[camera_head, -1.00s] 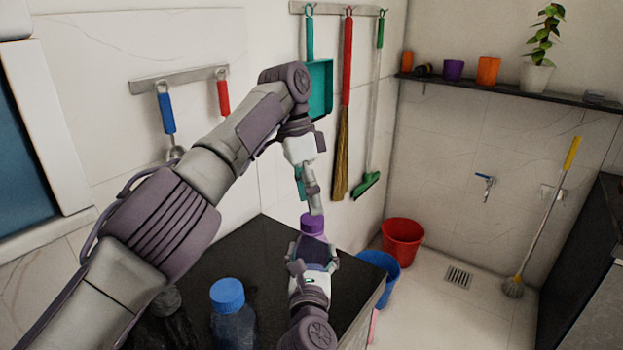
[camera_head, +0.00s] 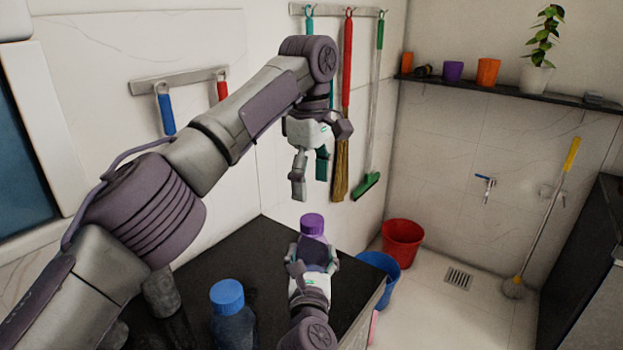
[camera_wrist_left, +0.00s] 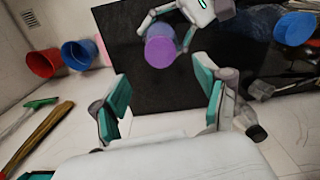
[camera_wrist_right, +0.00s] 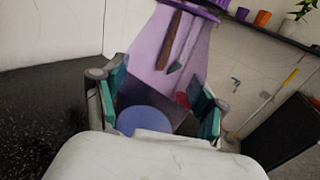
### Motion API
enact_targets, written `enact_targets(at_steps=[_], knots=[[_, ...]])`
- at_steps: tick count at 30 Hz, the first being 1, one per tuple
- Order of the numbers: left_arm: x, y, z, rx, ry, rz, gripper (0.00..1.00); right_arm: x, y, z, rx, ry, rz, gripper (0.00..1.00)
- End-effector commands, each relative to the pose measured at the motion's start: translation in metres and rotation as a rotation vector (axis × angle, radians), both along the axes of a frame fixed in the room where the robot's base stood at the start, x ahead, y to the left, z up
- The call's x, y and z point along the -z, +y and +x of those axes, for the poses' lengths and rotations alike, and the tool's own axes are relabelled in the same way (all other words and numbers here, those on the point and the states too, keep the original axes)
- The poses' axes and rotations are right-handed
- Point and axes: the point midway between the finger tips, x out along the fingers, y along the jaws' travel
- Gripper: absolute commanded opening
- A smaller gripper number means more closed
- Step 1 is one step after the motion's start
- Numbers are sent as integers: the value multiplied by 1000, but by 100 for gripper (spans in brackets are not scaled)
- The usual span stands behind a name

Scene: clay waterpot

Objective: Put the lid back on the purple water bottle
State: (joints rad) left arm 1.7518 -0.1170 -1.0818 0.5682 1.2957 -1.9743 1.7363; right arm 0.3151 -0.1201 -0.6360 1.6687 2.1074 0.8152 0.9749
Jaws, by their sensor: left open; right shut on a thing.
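The translucent purple bottle (camera_head: 314,251) stands upright over the dark counter, its purple lid (camera_head: 312,223) sitting on its top; whether the lid is tightened cannot be told. My right gripper (camera_head: 315,266) is shut on the bottle's body. The right wrist view shows the bottle (camera_wrist_right: 168,60) between its fingers. My left gripper (camera_head: 310,187) is open and empty, above the lid and apart from it. In the left wrist view the round lid top (camera_wrist_left: 160,48) lies beyond the open left fingers (camera_wrist_left: 167,110).
A blue-capped bottle (camera_head: 232,315) stands on the dark counter (camera_head: 262,245) at the front left. Red (camera_head: 402,245) and blue (camera_head: 379,273) buckets stand on the floor beyond the counter's right edge. Brushes and a broom (camera_head: 341,150) hang on the wall behind my left gripper.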

Motion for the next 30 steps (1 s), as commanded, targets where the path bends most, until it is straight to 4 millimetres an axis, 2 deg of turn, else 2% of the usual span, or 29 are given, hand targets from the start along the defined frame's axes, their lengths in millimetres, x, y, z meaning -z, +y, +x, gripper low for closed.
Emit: enact_targets(at_steps=[3, 7, 20, 25, 30], knots=[[-2, 0, -1, -157, -8, 15, 74, 0, 0, 0, 1, 1, -1, 0], [-3, 0, -2, -252, -12, 24, 74, 0, 0, 0, 1, 1, -1, 0], [-1, 0, -2, -280, -13, 25, 74, 0, 0, 0, 1, 1, 0, 0], [15, 1, -1, -280, -13, 26, 74, 0, 0, 0, 0, 1, 0, 0], [43, 1, -2, -279, -12, 28, 74, 0, 0, 0, 0, 1, 0, 0]])
